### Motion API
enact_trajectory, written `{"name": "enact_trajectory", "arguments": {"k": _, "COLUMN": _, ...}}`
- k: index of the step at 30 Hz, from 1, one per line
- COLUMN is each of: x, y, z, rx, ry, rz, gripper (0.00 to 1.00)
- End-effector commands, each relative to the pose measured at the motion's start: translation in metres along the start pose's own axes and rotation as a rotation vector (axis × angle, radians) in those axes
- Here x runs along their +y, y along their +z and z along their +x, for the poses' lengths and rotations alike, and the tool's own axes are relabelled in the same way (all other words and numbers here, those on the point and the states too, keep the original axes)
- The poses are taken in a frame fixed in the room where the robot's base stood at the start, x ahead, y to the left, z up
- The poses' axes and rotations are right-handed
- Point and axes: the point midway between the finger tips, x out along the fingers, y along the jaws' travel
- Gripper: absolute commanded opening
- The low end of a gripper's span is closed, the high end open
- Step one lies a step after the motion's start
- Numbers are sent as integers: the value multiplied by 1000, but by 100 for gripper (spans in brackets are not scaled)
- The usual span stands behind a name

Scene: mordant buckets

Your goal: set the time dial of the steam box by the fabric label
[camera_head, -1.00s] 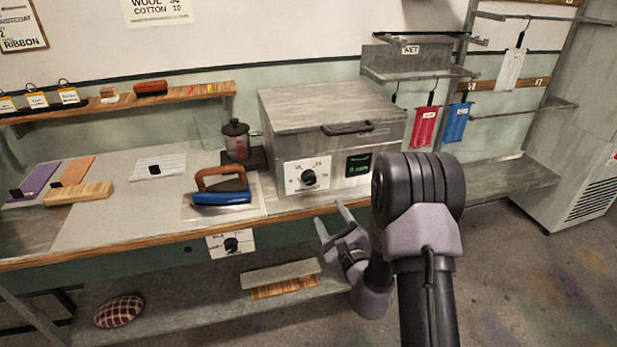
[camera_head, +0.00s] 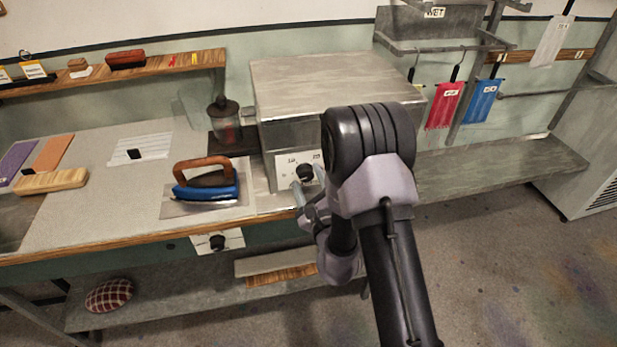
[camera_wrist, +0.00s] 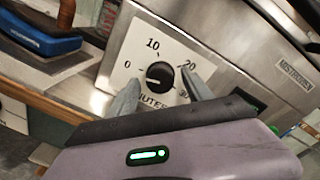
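The steam box (camera_head: 335,85) is a grey metal box on the bench, its lid shut. Its time dial (camera_wrist: 160,75) is a black knob on a white plate marked 0, 10, 20 and a partly hidden 30. A pale mark on the knob appears to point left, roughly toward 0. My gripper (camera_wrist: 162,82) is open, one finger on each side of the knob; whether they touch it I cannot tell. In the head view my arm covers part of the box front. A red cloth (camera_head: 444,105) and a blue cloth (camera_head: 481,101) hang at right with small labels, unreadable here.
An iron with a blue body (camera_head: 206,186) stands on a plate left of the box. A lidded jar (camera_head: 224,120) is behind it. Another dial (camera_head: 217,242) sits on the bench front. A low shelf (camera_head: 500,165) lies to the right.

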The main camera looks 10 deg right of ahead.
Motion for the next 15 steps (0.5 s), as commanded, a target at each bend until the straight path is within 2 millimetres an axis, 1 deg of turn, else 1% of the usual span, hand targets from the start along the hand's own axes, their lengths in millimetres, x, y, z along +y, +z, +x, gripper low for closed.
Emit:
{"name": "enact_trajectory", "arguments": {"k": 1, "x": 0, "y": 0, "z": 0, "rx": 0, "ry": 0, "rz": 0, "gripper": 57}}
{"name": "enact_trajectory", "arguments": {"k": 5, "x": 0, "y": 0, "z": 0, "rx": 0, "ry": 0, "rz": 0, "gripper": 31}}
{"name": "enact_trajectory", "arguments": {"k": 6, "x": 0, "y": 0, "z": 0, "rx": 0, "ry": 0, "rz": 0, "gripper": 24}}
{"name": "enact_trajectory", "arguments": {"k": 8, "x": 0, "y": 0, "z": 0, "rx": 0, "ry": 0, "rz": 0, "gripper": 12}}
{"name": "enact_trajectory", "arguments": {"k": 9, "x": 0, "y": 0, "z": 0, "rx": 0, "ry": 0, "rz": 0, "gripper": 4}}
{"name": "enact_trajectory", "arguments": {"k": 10, "x": 0, "y": 0, "z": 0, "rx": 0, "ry": 0, "rz": 0, "gripper": 0}}
{"name": "enact_trajectory", "arguments": {"k": 15, "x": 0, "y": 0, "z": 0, "rx": 0, "ry": 0, "rz": 9, "gripper": 0}}
